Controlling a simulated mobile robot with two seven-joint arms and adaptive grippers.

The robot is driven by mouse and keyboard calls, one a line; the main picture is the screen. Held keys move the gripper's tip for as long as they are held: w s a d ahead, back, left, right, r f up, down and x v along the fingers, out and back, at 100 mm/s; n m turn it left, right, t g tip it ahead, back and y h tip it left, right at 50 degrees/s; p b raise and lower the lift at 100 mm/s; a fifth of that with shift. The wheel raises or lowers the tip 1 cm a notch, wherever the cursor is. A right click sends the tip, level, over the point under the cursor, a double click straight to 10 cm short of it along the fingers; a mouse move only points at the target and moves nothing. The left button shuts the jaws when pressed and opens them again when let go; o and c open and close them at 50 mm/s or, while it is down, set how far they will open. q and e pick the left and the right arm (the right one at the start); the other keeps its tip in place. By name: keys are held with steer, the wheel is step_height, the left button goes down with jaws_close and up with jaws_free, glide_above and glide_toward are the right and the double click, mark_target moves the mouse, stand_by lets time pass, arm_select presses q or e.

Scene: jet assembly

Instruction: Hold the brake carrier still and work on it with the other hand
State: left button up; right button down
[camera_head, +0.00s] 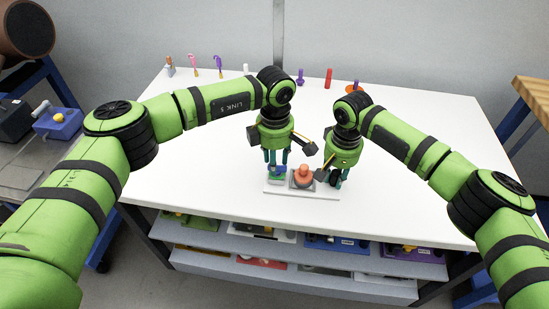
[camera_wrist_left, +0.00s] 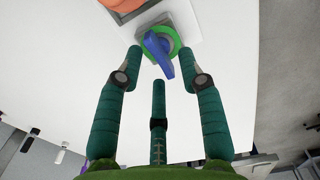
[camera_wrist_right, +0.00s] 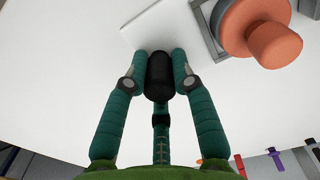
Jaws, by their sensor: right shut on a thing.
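The brake carrier seems to be the light flat plate (camera_head: 280,190) near the front middle of the table. An orange rounded part (camera_head: 302,173) sits in a grey square mount at its middle. At its left end is a blue knob (camera_wrist_left: 158,50) with a green ring. My left gripper (camera_head: 277,168) is above that end, its fingers spread either side of the knob, with gaps showing in the left wrist view. My right gripper (camera_wrist_right: 160,58) is shut on a black cylinder (camera_wrist_right: 159,78) at the plate's right end. Whether the cylinder touches the plate is unclear.
The white table (camera_head: 400,190) is clear around the plate. Several small tools and parts, including a red one (camera_head: 328,78) and a purple one (camera_head: 300,77), stand along the back edge. Shelves with coloured bins (camera_head: 260,262) are under the front edge.

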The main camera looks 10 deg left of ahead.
arm_select(q)
step_height(320, 180, up, 12)
arm_select(e)
steer(key=shift+s+d+f, duration=0.1)
steer(key=shift+s+f, duration=0.05)
steer(key=shift+f, duration=0.15)
arm_select(q)
steer(key=shift+s+a, duration=0.1)
stand_by(0.4)
arm_select(e)
steer(key=c, duration=1.1)
jaws_free()
steer(key=shift+o, duration=0.7)
steer(key=shift+r, duration=0.1)
steer(key=shift+r, duration=0.25)
step_height(320, 180, up, 12)
steer(key=shift+f, duration=0.25)
